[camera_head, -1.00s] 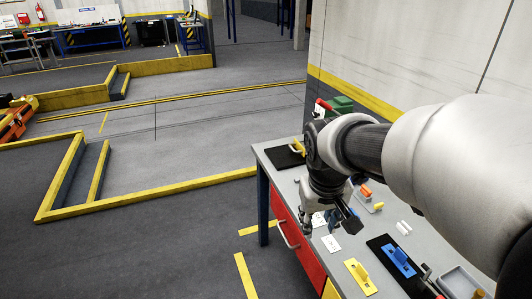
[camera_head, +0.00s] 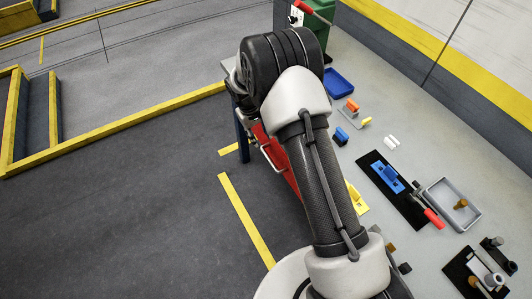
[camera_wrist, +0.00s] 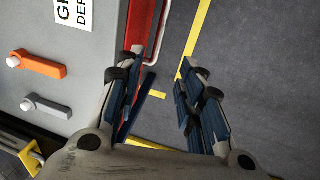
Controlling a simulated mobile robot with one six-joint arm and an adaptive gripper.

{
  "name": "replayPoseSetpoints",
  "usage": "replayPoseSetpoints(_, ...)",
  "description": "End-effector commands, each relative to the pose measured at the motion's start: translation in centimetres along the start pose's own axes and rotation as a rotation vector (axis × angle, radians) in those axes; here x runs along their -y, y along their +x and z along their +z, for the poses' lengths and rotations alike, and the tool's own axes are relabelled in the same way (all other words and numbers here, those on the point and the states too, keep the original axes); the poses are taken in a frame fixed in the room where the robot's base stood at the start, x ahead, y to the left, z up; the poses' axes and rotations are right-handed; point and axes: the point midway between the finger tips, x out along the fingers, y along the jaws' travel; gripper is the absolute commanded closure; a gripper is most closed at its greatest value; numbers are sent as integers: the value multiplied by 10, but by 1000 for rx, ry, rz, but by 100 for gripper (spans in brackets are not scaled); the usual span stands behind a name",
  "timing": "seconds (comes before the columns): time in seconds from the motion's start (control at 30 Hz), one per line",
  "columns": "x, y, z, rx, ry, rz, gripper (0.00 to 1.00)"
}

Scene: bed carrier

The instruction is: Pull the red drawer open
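The red drawer (camera_head: 282,172) is in the front of the grey workbench, left of my arm in the head view and partly covered by it. Its pale bar handle (camera_head: 268,156) sticks out from the front on the left. In the wrist view the red drawer front (camera_wrist: 137,25) is a narrow strip at the top, with the handle (camera_wrist: 158,45) beside it. My gripper (camera_wrist: 163,78) is open, its blue-padded fingers apart and nothing between them. The handle's end shows near the gap between the fingertips; I cannot tell contact.
The bench top holds a blue tray (camera_head: 339,82), a black mat (camera_head: 408,207) with a blue tool, a grey tray (camera_head: 438,191) and a green container (camera_head: 320,25). An orange lever (camera_wrist: 40,65) shows in the wrist view. The floor left of the bench is clear.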

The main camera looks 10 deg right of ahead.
Motion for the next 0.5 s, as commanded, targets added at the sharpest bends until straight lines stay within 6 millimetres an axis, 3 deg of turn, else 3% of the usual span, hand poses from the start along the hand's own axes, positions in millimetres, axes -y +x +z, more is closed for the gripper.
replayPoseSetpoints(0.5,1,115,2,5,0,-1,65)
